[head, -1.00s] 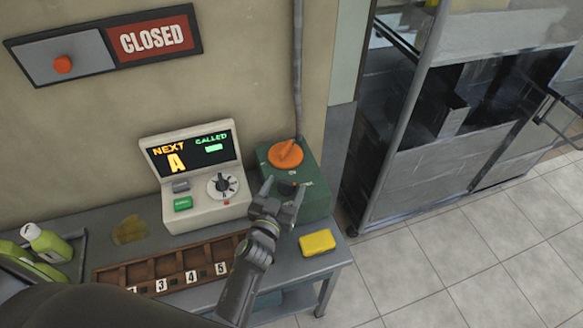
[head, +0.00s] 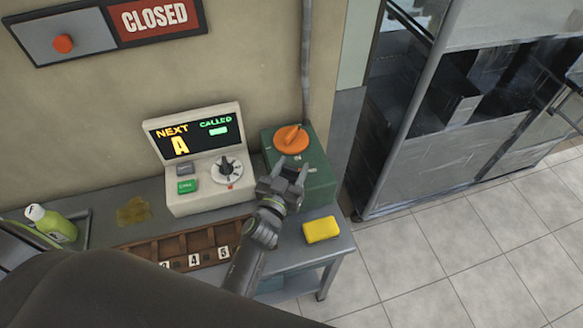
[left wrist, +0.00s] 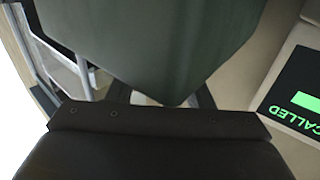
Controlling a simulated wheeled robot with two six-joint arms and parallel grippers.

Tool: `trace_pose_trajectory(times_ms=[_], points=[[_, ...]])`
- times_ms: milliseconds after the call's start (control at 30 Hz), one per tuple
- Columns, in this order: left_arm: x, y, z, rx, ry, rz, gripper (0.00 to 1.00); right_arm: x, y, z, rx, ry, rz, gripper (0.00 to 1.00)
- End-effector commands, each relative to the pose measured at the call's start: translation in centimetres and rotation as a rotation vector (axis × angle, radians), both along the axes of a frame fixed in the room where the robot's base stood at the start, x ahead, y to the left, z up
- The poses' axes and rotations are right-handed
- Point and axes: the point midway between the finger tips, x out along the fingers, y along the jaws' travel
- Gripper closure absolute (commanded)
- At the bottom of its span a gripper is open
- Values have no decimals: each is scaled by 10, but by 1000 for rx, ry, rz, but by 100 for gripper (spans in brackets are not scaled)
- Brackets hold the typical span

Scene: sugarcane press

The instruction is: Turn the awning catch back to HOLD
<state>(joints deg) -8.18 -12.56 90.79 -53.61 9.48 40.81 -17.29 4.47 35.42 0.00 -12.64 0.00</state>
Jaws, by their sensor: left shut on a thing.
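A green box (head: 316,188) with a round orange knob (head: 291,140) on top stands at the right end of the bench, against the wall. The knob's raised ridge slants up to the right. My left gripper (head: 291,168) is at the box's near side, just below the knob in the picture. It is shut on a small dark part there, which I take for the awning catch; the fingers hide it and its marking. The left wrist view has a large dark green surface (left wrist: 150,45) close up, hiding the fingertips. My right gripper is not in view.
A cream console (head: 190,165) with a NEXT/CALLED display and a dial stands left of the box. A yellow block (head: 321,229) lies in front of it. A wooden number rack (head: 165,250) and a green bottle (head: 50,222) are farther left. Open tiled floor is at right.

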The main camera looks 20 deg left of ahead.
Motion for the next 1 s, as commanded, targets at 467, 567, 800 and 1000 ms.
trace_pose_trajectory(times_ms=[467, 567, 800, 1000], points=[[0, 1, 7, 3, 4, -159, 76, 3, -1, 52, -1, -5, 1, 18], [1, 2, 8, 3, 5, -226, 76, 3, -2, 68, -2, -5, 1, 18], [1, 2, 6, 3, 3, -410, 76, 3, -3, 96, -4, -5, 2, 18], [2, 2, 2, 2, 2, -589, 76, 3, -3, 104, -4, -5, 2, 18]])
